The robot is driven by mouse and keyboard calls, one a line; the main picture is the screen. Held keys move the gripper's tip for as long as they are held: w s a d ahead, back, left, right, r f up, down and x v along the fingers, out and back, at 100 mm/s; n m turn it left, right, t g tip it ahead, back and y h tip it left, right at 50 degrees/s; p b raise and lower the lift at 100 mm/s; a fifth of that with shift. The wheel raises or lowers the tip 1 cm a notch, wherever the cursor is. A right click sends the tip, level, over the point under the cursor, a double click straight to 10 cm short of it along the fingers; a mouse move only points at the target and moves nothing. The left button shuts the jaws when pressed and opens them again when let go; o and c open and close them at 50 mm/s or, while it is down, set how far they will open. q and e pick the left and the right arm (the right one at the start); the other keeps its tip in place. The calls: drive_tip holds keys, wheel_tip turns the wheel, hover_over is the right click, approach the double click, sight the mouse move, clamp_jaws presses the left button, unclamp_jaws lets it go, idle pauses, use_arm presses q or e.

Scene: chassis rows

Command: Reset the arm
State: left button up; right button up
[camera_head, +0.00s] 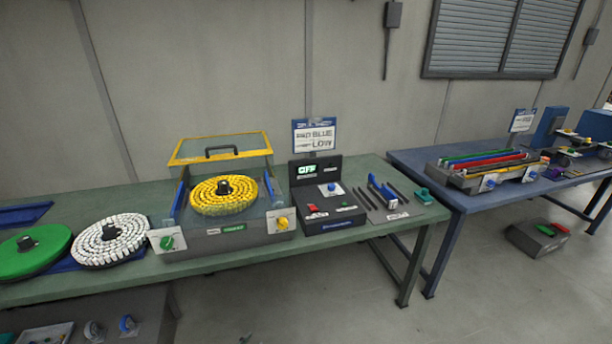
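Neither of my arms nor grippers shows in the head view. The green workbench (330,246) stands in front of me against the wall. On it is a grey machine (228,240) with its yellow-framed clear lid (220,148) raised. A disc of yellow pieces (223,195) sits inside the machine. A dark control box (325,208) with a lit "OFF" display, a red button and a blue knob stands to its right.
A white-piece disc (110,238) and a green disc (33,250) lie at the bench's left. Dark rods and a blue-handled tool (381,188) lie right of the control box. A blue bench (455,199) stands further right. A pedal box (537,238) is on the floor.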

use_arm(q)
drive_tip(key=s+a+f+n+g+y, duration=0.2)
drive_tip(key=s+a+f+y, duration=0.15)
drive_tip(key=s+f, duration=0.7)
drive_tip(key=s+a+f+n+g, duration=0.1)
drive_tip(key=s+f, duration=0.3)
drive_tip(key=s, duration=0.8)
drive_tip(key=s+a+f+n+g+y, duration=0.1)
drive_tip(key=s+f+g, duration=0.3)
drive_tip(key=s, duration=0.8)
drive_tip(key=s+a+f+n+g, duration=0.1)
drive_tip(key=s+f, duration=0.4)
drive_tip(key=s, duration=0.7)
drive_tip(key=shift+s+a+n+g+y, duration=0.35)
drive_tip(key=shift+a+g, duration=0.2)
drive_tip(key=shift+g, duration=0.65)
